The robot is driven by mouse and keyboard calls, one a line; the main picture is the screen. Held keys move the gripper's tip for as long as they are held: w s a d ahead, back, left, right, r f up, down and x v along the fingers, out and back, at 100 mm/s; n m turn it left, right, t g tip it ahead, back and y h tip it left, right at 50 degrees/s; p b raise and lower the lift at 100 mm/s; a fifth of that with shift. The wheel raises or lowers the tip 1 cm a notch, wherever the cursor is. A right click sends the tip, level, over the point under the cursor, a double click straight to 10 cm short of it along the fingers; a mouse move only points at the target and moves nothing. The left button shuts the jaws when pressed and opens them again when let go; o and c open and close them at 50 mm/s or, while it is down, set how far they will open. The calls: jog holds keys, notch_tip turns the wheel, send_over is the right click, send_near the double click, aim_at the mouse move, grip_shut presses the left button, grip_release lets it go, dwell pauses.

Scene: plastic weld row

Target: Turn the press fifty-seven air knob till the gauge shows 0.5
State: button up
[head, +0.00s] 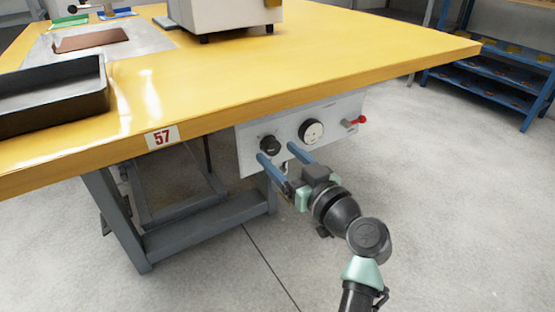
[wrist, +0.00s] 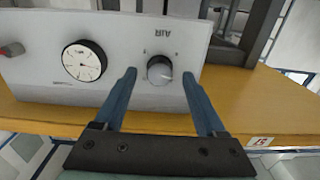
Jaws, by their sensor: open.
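The black air knob (head: 270,145) sits on the white control panel (head: 246,160) under the yellow table's front edge. In the wrist view the knob (wrist: 160,70) has a pale pointer face and the word AIR beside it. The round white gauge (head: 311,131) is to the knob's right; it also shows in the wrist view (wrist: 84,61), too small to read its needle. My gripper (head: 278,158) is open in front of the panel. In the wrist view its blue fingers (wrist: 160,75) stand on either side of the knob, with visible gaps and no clear contact.
A red-tipped lever (head: 357,121) sticks out at the panel's right end. The yellow table (head: 290,60) overhangs the panel and bears a 57 label (head: 162,137). A dark tray (head: 85,72) and a pale machine (head: 222,15) stand on it. Floor on the right is clear.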

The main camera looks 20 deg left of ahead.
jog(key=shift+x, duration=0.85)
grip_shut()
